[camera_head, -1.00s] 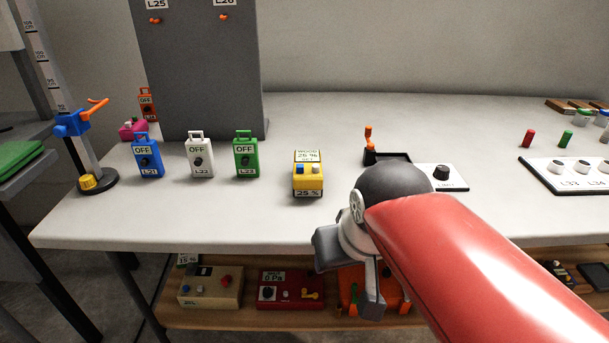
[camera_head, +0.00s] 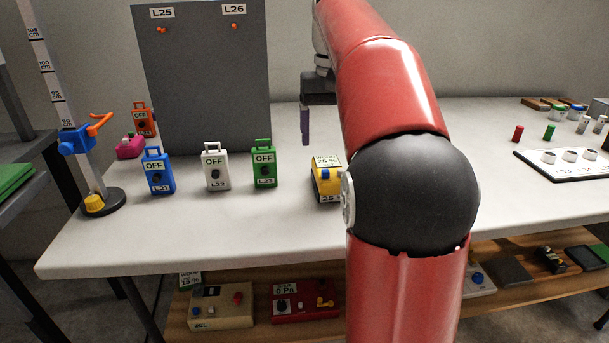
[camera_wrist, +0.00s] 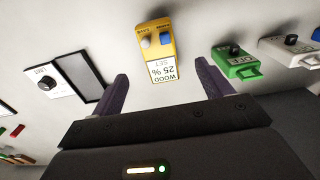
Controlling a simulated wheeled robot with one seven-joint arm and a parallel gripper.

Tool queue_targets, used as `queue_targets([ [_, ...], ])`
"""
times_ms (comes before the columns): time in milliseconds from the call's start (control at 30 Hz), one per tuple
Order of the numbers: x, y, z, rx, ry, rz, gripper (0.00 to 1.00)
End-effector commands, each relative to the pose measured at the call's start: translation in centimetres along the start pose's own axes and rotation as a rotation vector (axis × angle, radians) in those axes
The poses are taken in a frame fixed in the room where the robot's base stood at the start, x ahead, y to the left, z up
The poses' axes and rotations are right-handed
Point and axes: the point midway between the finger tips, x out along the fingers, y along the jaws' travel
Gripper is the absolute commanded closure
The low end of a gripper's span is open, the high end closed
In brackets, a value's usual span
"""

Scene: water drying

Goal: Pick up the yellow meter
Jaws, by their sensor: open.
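The yellow meter (camera_head: 326,188) stands on the white table, right of the green box; my arm hides its right side in the head view. Its label reads "WOOD 25 %". In the wrist view the yellow meter (camera_wrist: 157,45) lies beyond and between my two spread fingers, with a white and a blue knob on its face. My gripper (camera_wrist: 163,85) is open and empty, with the meter apart from the fingers. In the head view my gripper (camera_head: 305,125) is above and behind the meter, one purple finger showing and the rest partly hidden by my arm.
The green L23 box (camera_head: 264,166), white L22 box (camera_head: 216,168) and blue L21 box (camera_head: 158,173) stand left of the meter. A grey panel (camera_head: 205,85) rises behind them. A black tray (camera_wrist: 85,75) lies on the meter's other side. Table (camera_head: 200,235) is clear in front.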

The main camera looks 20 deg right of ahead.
Motion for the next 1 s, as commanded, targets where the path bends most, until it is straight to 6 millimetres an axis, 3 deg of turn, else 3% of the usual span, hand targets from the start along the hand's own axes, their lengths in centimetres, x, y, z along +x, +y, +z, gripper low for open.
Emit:
queue_targets([
  [167, 0.8, 0.4, -0.6, 0.008, -0.016, 0.002, 0.22],
  [700, 7.5, 0.5, -0.8, 0.006, -0.013, 0.002, 0.22],
  [1000, 7.7, 0.5, -0.8, 0.006, -0.012, 0.002, 0.24],
])
